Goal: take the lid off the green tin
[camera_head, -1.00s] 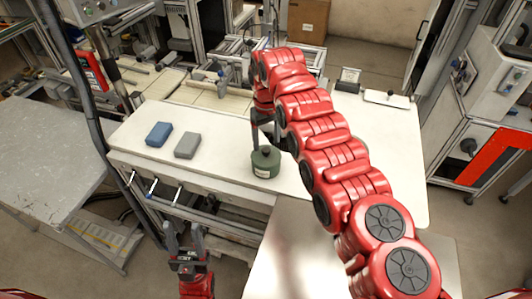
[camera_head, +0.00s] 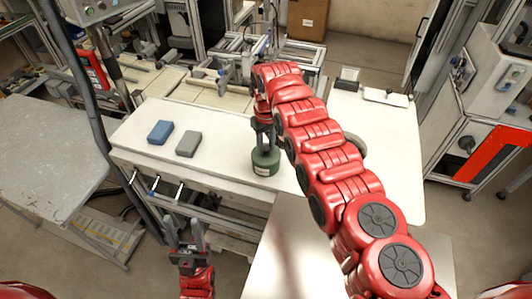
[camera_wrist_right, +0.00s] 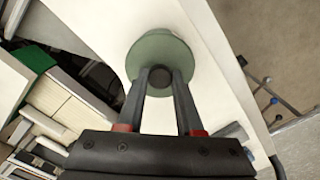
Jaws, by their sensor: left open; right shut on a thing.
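The green tin (camera_head: 265,168) stands upright near the front edge of the white table, with a small label on its side. Its lid (camera_wrist_right: 150,48) has a dark round knob (camera_wrist_right: 160,76). My right gripper (camera_head: 265,143) reaches down from above and is shut on the knob; its fingers also show in the right wrist view (camera_wrist_right: 160,82), one on each side of it. The lid appears to sit on the tin. My left gripper (camera_head: 185,235) is open and empty, low in front of the table and apart from it.
A blue block (camera_head: 160,133) and a grey block (camera_head: 188,144) lie left of the tin on the white table (camera_head: 222,165). A greenish round thing (camera_head: 357,143) is partly hidden behind my right arm. A white flat item (camera_head: 385,97) lies at the back right.

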